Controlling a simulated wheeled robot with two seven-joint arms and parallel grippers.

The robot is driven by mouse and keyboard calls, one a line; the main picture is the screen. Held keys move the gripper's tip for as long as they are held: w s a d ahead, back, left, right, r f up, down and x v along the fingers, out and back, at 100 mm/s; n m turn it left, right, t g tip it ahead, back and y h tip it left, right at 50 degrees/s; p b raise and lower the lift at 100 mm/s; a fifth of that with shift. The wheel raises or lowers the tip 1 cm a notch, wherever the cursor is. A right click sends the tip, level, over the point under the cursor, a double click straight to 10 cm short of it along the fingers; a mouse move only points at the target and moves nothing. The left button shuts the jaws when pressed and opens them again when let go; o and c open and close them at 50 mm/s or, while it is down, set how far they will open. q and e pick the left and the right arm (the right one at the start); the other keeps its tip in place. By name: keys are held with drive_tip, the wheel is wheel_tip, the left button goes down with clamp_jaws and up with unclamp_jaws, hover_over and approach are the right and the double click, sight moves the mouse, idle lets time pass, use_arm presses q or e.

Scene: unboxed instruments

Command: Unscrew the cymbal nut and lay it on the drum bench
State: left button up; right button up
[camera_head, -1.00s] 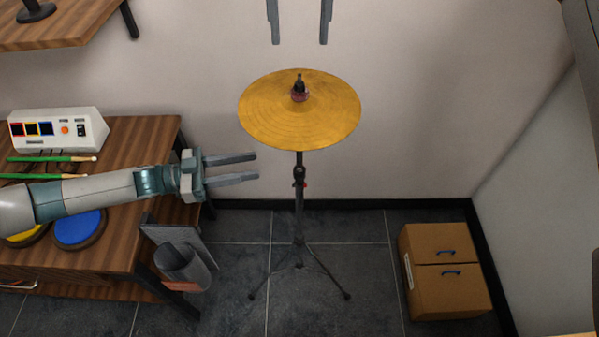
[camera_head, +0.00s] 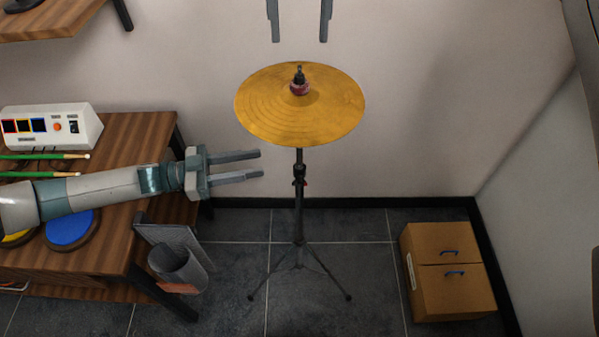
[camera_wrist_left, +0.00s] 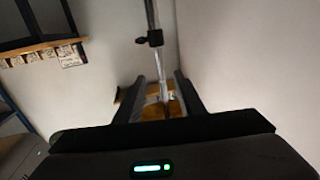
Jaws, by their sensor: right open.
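The gold cymbal (camera_head: 265,110) sits on top of a black stand (camera_head: 299,205). At its centre, a dark nut (camera_head: 299,76) shows on the rod above a dark red piece (camera_head: 299,89); I cannot clearly tell these small parts apart. My left gripper (camera_head: 261,165) is open and empty, left of the stand pole and below the cymbal. In the left wrist view its fingers (camera_wrist_left: 161,88) are spread, with the pole beyond them. My right gripper (camera_head: 299,40) is open and points down from the top edge, above the nut in the picture. The wooden drum bench (camera_head: 140,130) is at the left.
The bench holds a white control box (camera_head: 55,126), green drumsticks (camera_head: 50,156) and a blue pad (camera_head: 70,229). A grey holder (camera_head: 178,268) hangs at its right side. A cardboard box (camera_head: 450,272) stands on the floor at right. The floor around the tripod is clear.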

sight(300, 155)
use_arm(q)
drive_tip(key=w+d, duration=0.3)
drive_tip(key=d, duration=1.3)
drive_tip(key=shift+w, duration=0.1)
clamp_jaws()
